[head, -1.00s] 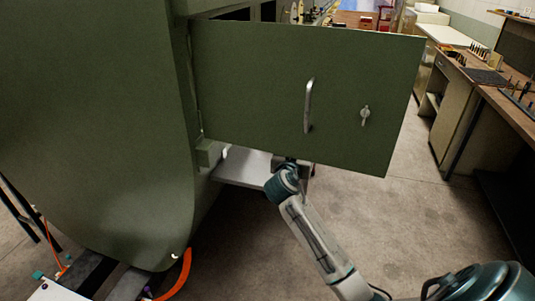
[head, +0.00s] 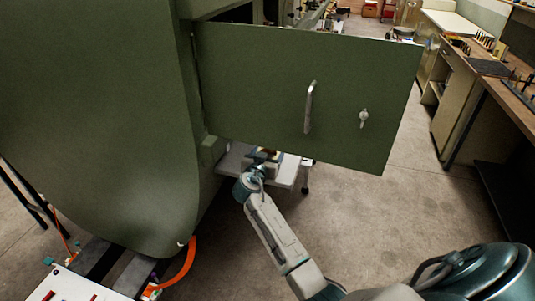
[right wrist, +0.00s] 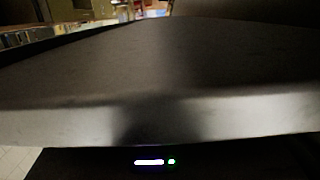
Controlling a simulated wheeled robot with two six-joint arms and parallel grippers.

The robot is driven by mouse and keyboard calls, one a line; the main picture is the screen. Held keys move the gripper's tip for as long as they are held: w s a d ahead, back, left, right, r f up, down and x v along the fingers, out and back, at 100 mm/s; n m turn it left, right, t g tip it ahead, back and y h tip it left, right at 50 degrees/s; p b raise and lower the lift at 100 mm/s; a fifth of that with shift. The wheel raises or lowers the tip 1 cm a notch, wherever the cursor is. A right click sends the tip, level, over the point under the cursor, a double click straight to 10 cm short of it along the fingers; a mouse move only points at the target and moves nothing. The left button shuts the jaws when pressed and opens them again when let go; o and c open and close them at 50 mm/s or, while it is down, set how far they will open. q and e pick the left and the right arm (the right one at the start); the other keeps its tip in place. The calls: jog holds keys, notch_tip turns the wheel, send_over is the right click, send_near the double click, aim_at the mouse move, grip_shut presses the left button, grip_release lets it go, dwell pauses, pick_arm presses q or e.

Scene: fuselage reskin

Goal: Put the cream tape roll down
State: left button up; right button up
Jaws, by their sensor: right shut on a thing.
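My right arm reaches up from the bottom right in the head view, and my right gripper (head: 266,158) is just below the lower edge of the open green door (head: 270,80). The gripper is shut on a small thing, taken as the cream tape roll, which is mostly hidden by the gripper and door. The gripper is over or at a pale grey low platform (head: 287,173); contact cannot be told. In the right wrist view a large dark shape with a pale grey front edge (right wrist: 160,115) fills most of the picture. My left gripper is out of view.
The green fuselage skin (head: 90,120) fills the left side. The door has a handle (head: 309,106) and a latch (head: 363,118), and hangs over the platform. A workbench (head: 500,90) stands at the right. An orange curved strip (head: 183,266) lies at lower left. The floor between is clear.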

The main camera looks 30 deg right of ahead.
jog(key=o, duration=1)
jog(key=shift+s+a, duration=0.15)
jog(key=shift+a, duration=0.05)
jog(key=shift+b+v, duration=1.85)
jog(key=shift+v, duration=3.95)
